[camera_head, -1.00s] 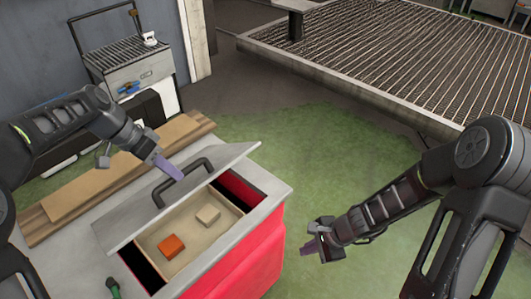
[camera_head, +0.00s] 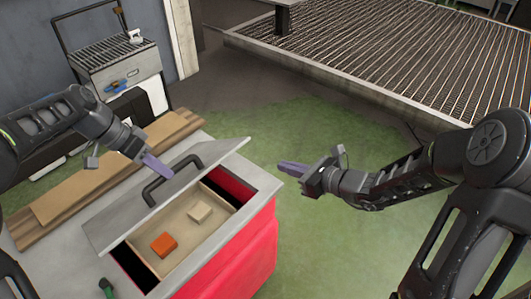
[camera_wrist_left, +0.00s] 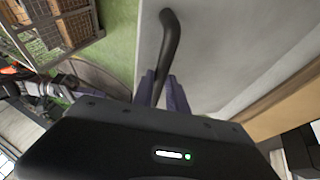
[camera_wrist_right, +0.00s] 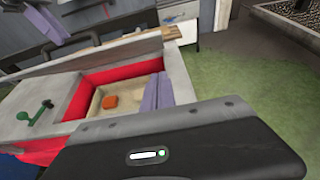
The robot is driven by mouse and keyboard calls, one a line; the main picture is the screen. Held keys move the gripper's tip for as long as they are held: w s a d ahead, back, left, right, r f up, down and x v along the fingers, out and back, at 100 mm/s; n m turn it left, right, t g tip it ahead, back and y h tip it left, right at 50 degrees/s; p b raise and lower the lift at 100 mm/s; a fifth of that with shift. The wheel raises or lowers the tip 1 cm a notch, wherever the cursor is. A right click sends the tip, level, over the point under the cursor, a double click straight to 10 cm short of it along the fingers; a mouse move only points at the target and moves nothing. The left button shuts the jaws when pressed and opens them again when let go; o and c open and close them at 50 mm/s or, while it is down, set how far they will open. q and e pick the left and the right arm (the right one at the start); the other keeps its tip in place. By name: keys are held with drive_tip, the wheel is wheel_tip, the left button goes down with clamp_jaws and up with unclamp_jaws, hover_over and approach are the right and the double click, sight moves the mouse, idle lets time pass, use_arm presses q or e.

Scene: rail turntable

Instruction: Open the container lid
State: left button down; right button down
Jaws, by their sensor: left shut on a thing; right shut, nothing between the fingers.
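The container is a red box with a grey top (camera_head: 262,183). Its grey lid (camera_head: 110,226) is tilted up, and the opening below it shows. The lid has a dark bar handle (camera_head: 150,190). My left gripper (camera_head: 160,168) is shut on the handle, which also shows between its fingers in the left wrist view (camera_wrist_left: 168,45). Inside the container are an orange block (camera_head: 163,244) and a beige block (camera_head: 200,212) in a light tray. My right gripper (camera_head: 285,168) is shut and empty, apart from the container, to the right of the lid.
A green valve handle (camera_head: 107,288) is on the container top at the near left. Wooden planks (camera_head: 90,190) lie behind the lid. A large grated platform (camera_head: 400,60) is at the back right. Green floor (camera_head: 320,240) lies open right of the container.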

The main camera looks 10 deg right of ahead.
sight(247, 140)
use_arm(q)
drive_tip(key=shift+w+a+f, duration=0.3)
drive_tip(key=shift+w+a, duration=0.05)
drive_tip(key=shift+a, duration=0.2)
use_arm(e)
drive_tip(key=w+a, duration=0.6)
drive_tip(key=w, duration=0.3)
drive_tip(key=shift+w+a, duration=0.15)
drive_tip(key=shift+a, duration=0.25)
drive_tip(key=shift+w+a+r, duration=0.25)
drive_tip(key=shift+w+r, duration=0.2)
drive_tip(key=shift+r, duration=0.35)
use_arm(q)
drive_tip(key=shift+f, duration=0.15)
use_arm(e)
drive_tip(key=shift+w+a+r, duration=0.15)
drive_tip(key=shift+w+r, duration=0.05)
use_arm(q)
drive_tip(key=c, duration=1.7)
unclamp_jaws()
drive_tip(key=o, duration=0.3)
drive_tip(key=shift+w, duration=0.25)
use_arm(e)
drive_tip(key=shift+w+a+f, duration=0.15)
drive_tip(key=shift+w+f, duration=0.05)
drive_tip(key=shift+w, duration=0.05)
use_arm(q)
drive_tip(key=shift+o, duration=0.4)
